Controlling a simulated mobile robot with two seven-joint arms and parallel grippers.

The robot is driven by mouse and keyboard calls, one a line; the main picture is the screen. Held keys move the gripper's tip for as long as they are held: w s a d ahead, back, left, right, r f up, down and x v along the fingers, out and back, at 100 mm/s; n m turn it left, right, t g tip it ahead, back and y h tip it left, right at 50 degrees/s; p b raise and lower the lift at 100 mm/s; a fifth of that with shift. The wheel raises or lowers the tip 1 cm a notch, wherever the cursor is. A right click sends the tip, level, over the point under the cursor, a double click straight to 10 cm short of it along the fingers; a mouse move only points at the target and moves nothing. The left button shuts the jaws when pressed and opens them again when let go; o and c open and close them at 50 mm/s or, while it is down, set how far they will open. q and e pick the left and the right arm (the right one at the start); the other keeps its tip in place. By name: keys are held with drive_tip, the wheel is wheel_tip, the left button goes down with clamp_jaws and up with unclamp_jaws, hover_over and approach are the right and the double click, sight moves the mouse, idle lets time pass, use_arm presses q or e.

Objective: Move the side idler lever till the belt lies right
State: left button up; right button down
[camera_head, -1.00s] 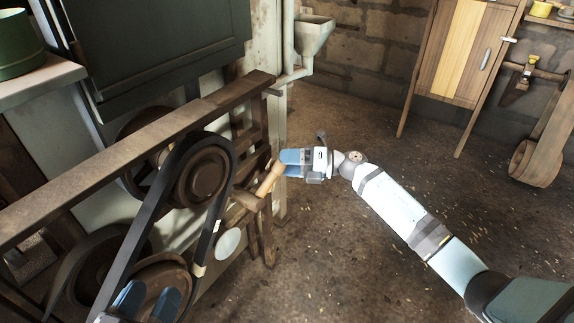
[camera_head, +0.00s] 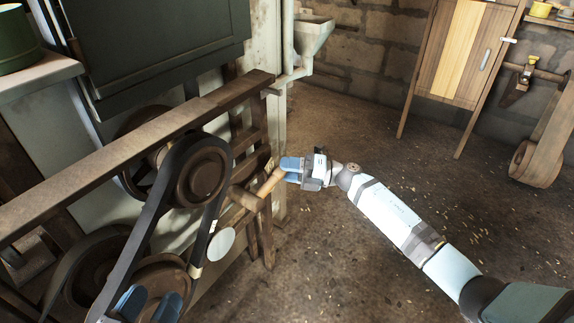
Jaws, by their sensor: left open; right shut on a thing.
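A dark belt (camera_head: 152,215) runs around the upper pulley (camera_head: 203,180) and down to the lower pulley (camera_head: 160,277). The side idler lever has a pale wooden handle (camera_head: 268,183) and a brown arm (camera_head: 246,199). A pale disc (camera_head: 220,243) sits beside the belt's right run; I cannot tell whether it touches the belt. My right gripper (camera_head: 287,171) is shut on the handle's outer end. My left gripper (camera_head: 149,305) is open, with its blue fingers apart in front of the lower pulley at the bottom edge. Its arm is out of view.
A long wooden beam (camera_head: 120,160) crosses above the pulleys. Another dark wheel (camera_head: 92,272) stands at the lower left. A grey hopper (camera_head: 312,36) and a wooden cabinet (camera_head: 462,50) stand farther back.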

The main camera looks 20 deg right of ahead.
drive_tip(key=shift+f, duration=0.25)
drive_tip(key=c, duration=0.8)
unclamp_jaws()
drive_tip(key=shift+d, duration=0.1)
use_arm(q)
wheel_tip(320, 180, up, 4)
drive_tip(key=t+p, duration=0.1)
drive_tip(key=p, duration=0.2)
drive_tip(key=shift+s+a+f, duration=0.1)
drive_tip(key=shift+a, duration=0.05)
use_arm(e)
drive_tip(key=v, duration=1.3)
drive_tip(key=shift+s+d+f, duration=0.1)
drive_tip(key=shift+s+d, duration=0.1)
drive_tip(key=shift+d, duration=0.1)
